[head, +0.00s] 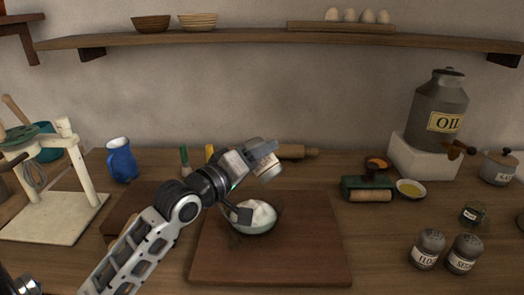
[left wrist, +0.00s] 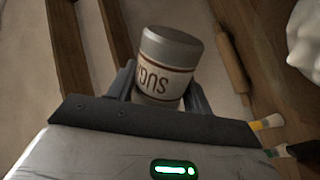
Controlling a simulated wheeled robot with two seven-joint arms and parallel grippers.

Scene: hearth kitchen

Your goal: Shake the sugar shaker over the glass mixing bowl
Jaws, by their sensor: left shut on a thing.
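The sugar shaker (head: 268,168) is pale with a grey metal cap. It is tilted, in the air above the far side of the glass mixing bowl (head: 252,229). The bowl stands on a brown board and holds a heap of white stuff. My left gripper (head: 254,157) is shut on the shaker. In the left wrist view the shaker (left wrist: 160,85) sits between the two fingers (left wrist: 158,92), its "SUG" label upside down. Part of the white heap shows at that view's upper right.
The wooden board (head: 310,255) has clear room around the bowl. A rolling pin (head: 297,152) lies behind. Two labelled shakers (head: 429,248) (head: 464,254) stand at right. A blue jug (head: 121,160) and a white stand (head: 60,195) are at left.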

